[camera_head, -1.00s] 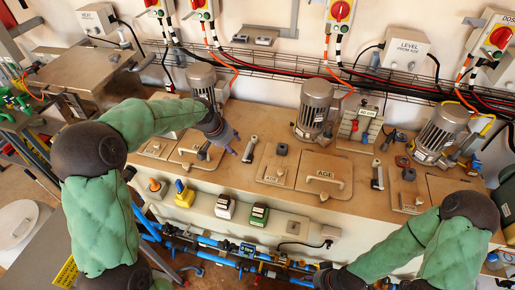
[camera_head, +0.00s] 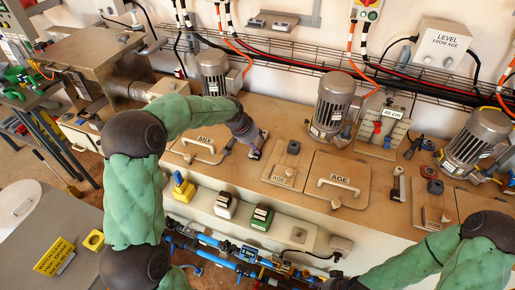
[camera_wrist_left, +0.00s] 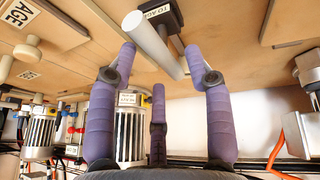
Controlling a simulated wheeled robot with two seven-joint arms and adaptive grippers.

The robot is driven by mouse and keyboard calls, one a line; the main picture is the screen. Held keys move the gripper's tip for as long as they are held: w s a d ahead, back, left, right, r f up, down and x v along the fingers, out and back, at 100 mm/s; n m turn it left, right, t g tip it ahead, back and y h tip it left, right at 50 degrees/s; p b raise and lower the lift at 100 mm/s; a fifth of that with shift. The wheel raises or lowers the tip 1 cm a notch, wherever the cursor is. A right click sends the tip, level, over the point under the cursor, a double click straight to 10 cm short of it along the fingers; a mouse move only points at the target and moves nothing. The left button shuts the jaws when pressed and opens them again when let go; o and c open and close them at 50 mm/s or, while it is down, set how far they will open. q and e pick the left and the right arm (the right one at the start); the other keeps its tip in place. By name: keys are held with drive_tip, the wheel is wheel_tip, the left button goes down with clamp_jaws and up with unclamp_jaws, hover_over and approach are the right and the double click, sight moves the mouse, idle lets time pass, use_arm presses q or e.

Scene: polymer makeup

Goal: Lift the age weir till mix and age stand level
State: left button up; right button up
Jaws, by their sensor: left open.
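My left gripper (camera_head: 257,146) is over the bench between the MIX hatch (camera_head: 198,146) and the AGE hatch (camera_head: 335,181). In the left wrist view its purple fingers (camera_wrist_left: 160,47) are open on either side of a grey bar (camera_wrist_left: 150,38). The bar runs from a dark block labelled "TO AGE" (camera_wrist_left: 163,14); I cannot tell if the fingers touch it. A small plate labelled AGE (camera_head: 281,171) with a dark knob (camera_head: 293,147) lies just right of the gripper. My right arm enters from the right; its gripper is out of view.
Grey motors (camera_head: 333,105) stand behind along the bench, with a level gauge (camera_head: 385,128) between two of them. Cables run on the wall rack. Boxes with coloured switches (camera_head: 261,217) line the front ledge, above blue pipes (camera_head: 210,244).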

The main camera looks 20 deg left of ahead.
sight(257, 145)
use_arm(q)
drive_tip(key=shift+b+x, duration=0.35)
drive_tip(key=shift+x, duration=1.35)
clamp_jaws()
